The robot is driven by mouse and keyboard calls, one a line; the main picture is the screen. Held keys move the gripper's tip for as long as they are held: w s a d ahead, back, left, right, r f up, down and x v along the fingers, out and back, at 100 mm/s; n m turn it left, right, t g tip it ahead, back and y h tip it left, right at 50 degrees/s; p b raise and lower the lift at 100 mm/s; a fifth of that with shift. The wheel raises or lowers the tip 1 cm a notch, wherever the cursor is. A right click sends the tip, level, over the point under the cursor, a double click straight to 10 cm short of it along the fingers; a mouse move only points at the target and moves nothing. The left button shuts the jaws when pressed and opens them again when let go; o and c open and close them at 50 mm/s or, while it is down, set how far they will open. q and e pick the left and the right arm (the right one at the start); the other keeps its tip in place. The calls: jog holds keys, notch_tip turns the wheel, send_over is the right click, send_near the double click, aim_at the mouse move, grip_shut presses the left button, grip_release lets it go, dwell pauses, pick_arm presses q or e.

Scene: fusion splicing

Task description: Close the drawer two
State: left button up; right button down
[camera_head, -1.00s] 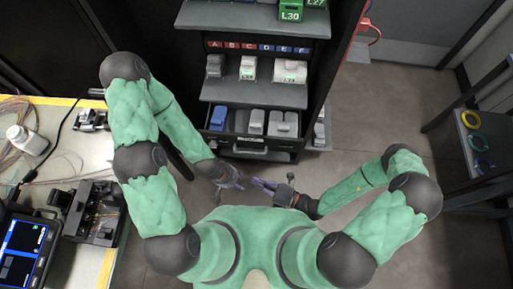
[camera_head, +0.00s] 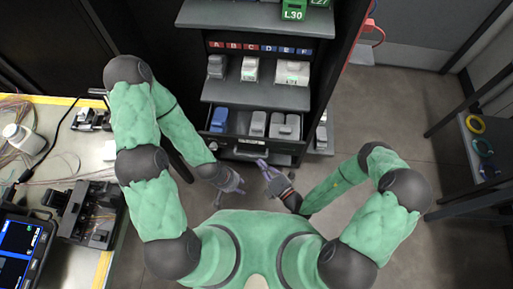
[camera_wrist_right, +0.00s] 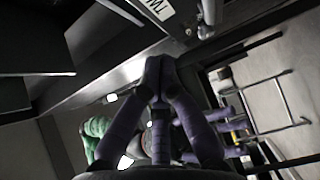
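Drawer two (camera_head: 228,143), a dark drawer low in the cabinet, stands pulled out, with a blue piece and grey pieces visible inside. Its front carries a pale label, partly readable as "TW" in the right wrist view (camera_wrist_right: 160,8). My right gripper (camera_head: 263,164) is just in front of the drawer front, pointing at it. In the right wrist view its purple fingers (camera_wrist_right: 158,62) meet at the tips, with nothing seen between them; contact with the drawer is unclear. My left gripper (camera_head: 240,184) is lower, in front of the drawer and apart from it; its finger opening is too small to judge.
A cluttered workbench (camera_head: 75,160) stands at the left. A dark rack (camera_head: 480,150) with coils is at the right. Floor (camera_head: 400,115) between is clear.

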aim_at(250, 140)
jog(key=w+a, duration=0.1)
jog(key=w, duration=0.1)
jog(key=w+a+b, duration=0.1)
jog(key=w, duration=0.1)
jog(key=w+a+b, duration=0.1)
jog(key=w, duration=0.1)
jog(key=shift+w, duration=0.6)
jog(key=shift+d, duration=0.1)
